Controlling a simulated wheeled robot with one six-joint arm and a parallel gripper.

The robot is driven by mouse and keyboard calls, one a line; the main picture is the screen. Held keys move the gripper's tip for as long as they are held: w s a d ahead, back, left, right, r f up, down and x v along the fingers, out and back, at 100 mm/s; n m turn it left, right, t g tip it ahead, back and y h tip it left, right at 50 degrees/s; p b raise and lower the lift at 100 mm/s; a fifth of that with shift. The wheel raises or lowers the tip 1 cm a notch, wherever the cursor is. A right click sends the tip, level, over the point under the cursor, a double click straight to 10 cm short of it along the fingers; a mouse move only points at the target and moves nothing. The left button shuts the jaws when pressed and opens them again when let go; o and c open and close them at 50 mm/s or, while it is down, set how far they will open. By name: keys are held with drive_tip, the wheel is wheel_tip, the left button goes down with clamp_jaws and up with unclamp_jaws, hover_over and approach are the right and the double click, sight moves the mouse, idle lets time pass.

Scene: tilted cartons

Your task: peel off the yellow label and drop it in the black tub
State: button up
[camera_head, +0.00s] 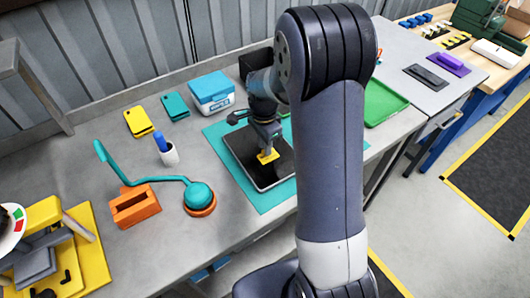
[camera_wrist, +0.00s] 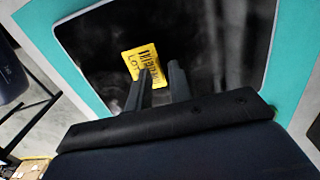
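The yellow label (camera_head: 268,156) with dark print lies at a dark, glossy flat panel (camera_head: 245,150) on a teal mat. In the wrist view the label (camera_wrist: 141,62) shows beyond my fingertips, with "LOT" and a barcode-like print. My gripper (camera_wrist: 161,72) points down at it; its two fingers stand apart, the left one overlapping the label's lower edge in the picture. I cannot tell whether they touch it. A black box-like thing (camera_head: 254,63), possibly the tub, stands at the bench's back, partly hidden by my arm.
A teal-and-orange lamp-like thing (camera_head: 199,196) stands front left. A green tray (camera_head: 382,103) lies right of my arm.

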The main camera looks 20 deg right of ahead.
clamp_jaws()
idle(0.8)
drive_tip(key=shift+r, duration=0.1)
wheel_tip(320, 180, up, 8)
drive_tip(key=p, duration=0.6)
idle(1.1)
drive_tip(key=shift+w, duration=0.1)
